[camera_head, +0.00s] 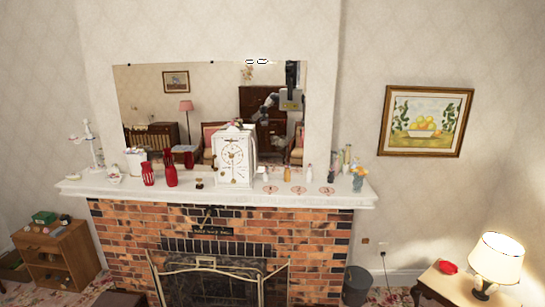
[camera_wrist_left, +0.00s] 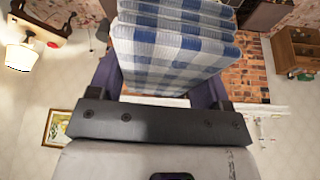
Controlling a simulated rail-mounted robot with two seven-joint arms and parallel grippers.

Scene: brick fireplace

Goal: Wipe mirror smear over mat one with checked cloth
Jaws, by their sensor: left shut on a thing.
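The blue-and-white checked cloth (camera_wrist_left: 172,48) is folded in layers and fills the middle of the left wrist view. My left gripper (camera_wrist_left: 162,82) is shut on it, with dark fingers at both sides. Neither gripper shows directly in the head view. The mirror (camera_head: 220,90) stands upright above the mantel and reflects the room and part of my body. I cannot pick out a smear on it for sure. Three small round mats lie in a row at the mantel's right: a left one (camera_head: 270,189), a middle one (camera_head: 298,190) and a right one (camera_head: 326,191). Their markings are too small to read.
A white clock (camera_head: 234,160) stands mid-mantel before the mirror. Red vases (camera_head: 171,176) are left of it. Small bottles (camera_head: 308,173) stand behind the mats, and a flower vase (camera_head: 358,180) is near the right end. A lit lamp (camera_head: 496,258) stands lower right.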

